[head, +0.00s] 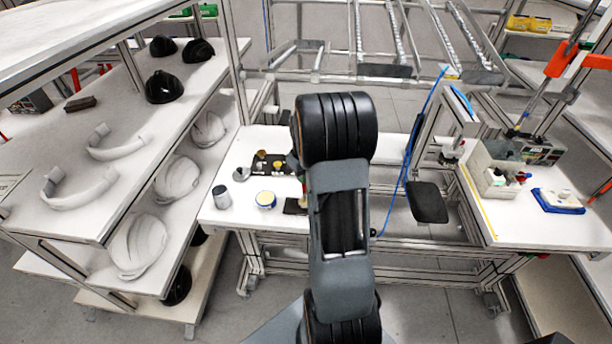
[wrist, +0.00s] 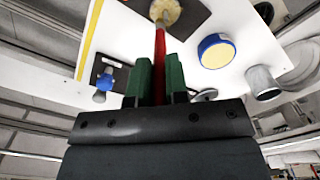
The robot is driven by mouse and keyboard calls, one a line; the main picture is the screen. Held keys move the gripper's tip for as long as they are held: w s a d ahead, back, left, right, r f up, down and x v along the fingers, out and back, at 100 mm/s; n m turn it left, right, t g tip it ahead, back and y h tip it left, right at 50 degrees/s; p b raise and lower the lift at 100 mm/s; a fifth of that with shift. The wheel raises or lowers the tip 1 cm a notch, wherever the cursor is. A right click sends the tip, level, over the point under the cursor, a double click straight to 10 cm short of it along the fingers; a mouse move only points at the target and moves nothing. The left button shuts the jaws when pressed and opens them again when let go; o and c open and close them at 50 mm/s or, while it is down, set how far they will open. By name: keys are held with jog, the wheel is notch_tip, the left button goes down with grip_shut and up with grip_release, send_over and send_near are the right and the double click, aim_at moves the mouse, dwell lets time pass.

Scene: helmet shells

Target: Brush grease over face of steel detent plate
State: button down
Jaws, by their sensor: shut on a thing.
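In the wrist view, my gripper (wrist: 160,77) has green fingers shut on the red handle of a brush (wrist: 160,45). The brush's pale round bristle end lies over a dark flat plate (wrist: 193,14), which looks like the detent plate. I cannot tell whether the bristles touch it. The plate also shows in the head view (head: 293,207), partly hidden by my arm. A blue-rimmed tin (wrist: 215,51) with pale yellow content, probably the grease, sits beside the plate; the head view shows it too (head: 265,199). My gripper is mostly hidden behind my arm in the head view.
A grey cup (head: 221,197) stands left of the tin. A blue part (wrist: 105,80) rests on a dark pad.

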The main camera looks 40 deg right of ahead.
jog(key=shift+a+f, duration=0.1)
jog(key=shift+a, duration=0.1)
jog(key=shift+w+a, duration=0.15)
jog(key=shift+a, duration=0.15)
jog(key=shift+a, duration=0.25)
jog(key=shift+s+a, duration=0.25)
jog(key=shift+a, duration=0.05)
jog(key=shift+r, duration=0.2)
notch_tip(320, 180, up, 7)
jog(key=p, duration=0.4)
jog(key=shift+p, duration=0.4)
jog(key=shift+f, duration=0.15)
dwell(0.7)
jog(key=shift+s+f+b, duration=0.3)
jog(key=shift+f+b, duration=0.25)
jog(key=shift+f, duration=0.1)
jog(key=shift+s+f+b, duration=0.35)
jog(key=shift+f+b, duration=0.2)
jog(key=shift+f, duration=0.05)
jog(key=shift+s+f+b, duration=0.3)
jog(key=shift+f+b, duration=0.25)
jog(key=shift+f, duration=0.1)
